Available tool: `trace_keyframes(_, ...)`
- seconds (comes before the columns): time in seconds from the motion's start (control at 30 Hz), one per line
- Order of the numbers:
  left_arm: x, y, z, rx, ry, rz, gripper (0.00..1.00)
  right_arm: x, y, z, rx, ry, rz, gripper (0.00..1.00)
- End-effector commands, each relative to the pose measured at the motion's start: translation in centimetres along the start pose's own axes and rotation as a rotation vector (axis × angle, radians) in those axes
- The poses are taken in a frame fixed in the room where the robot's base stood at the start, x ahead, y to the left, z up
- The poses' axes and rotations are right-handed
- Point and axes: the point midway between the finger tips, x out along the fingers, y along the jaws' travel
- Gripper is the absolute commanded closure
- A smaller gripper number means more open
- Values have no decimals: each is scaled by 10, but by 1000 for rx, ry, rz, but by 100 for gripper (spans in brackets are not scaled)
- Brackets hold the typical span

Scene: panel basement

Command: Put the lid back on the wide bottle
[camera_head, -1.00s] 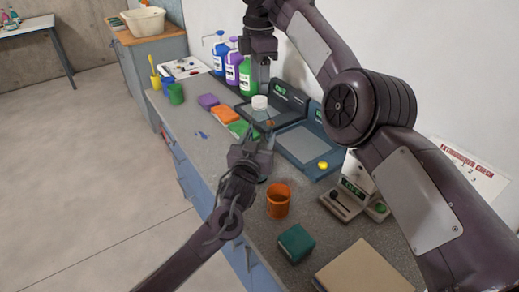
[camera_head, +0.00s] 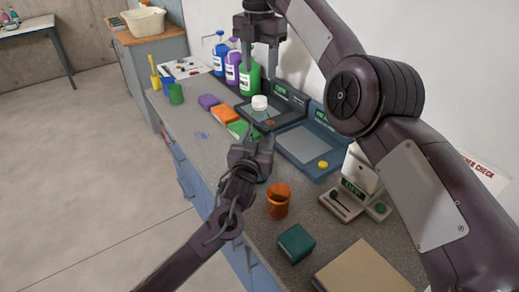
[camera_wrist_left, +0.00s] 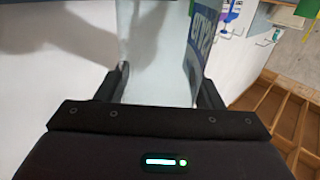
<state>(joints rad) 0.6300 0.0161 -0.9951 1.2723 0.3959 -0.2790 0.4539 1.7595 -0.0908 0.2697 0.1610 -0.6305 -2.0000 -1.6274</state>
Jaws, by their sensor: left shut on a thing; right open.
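The white lid (camera_head: 260,102) shows as a small round cap in the middle of the head view, beyond my left gripper. A clear, hard-to-see body seems to be under it; whether the lid is seated is too small to tell. My left gripper (camera_head: 264,138) is shut on a pale, see-through thing, which seems to be the wide bottle; in the left wrist view this bottle (camera_wrist_left: 155,60) fills the space between the fingers. My right gripper (camera_head: 261,68) is open and empty, pointing down above the lid and apart from it.
Behind stand blue, purple and green jugs (camera_head: 248,78). Two dark scales (camera_head: 306,146) lie along the wall, one with a yellow piece (camera_head: 323,164). An orange cup (camera_head: 278,202), a teal box (camera_head: 296,243) and a cardboard box (camera_head: 362,272) are nearer. Coloured sponges (camera_head: 224,115) lie left.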

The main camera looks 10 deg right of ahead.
Motion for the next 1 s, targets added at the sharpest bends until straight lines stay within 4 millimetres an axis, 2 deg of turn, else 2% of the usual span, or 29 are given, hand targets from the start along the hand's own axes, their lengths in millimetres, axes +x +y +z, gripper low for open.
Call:
trace_keyframes(0.17, 0, 0, 0, 0, 0, 0, 100, 16, 0, 0, -1, 3, -3, 49)
trace_keyframes(0.53, 0, 0, 0, 0, 0, 0, 100, 69, 0, 0, 0, 2, -1, 49)
trace_keyframes(0.7, 0, 0, 0, 0, 0, 0, 100, 79, 0, 0, 1, 1, -1, 49)
trace_keyframes(1.0, 0, 0, 0, 0, 0, 0, 100, 80, 0, 0, 1, 1, 0, 50)
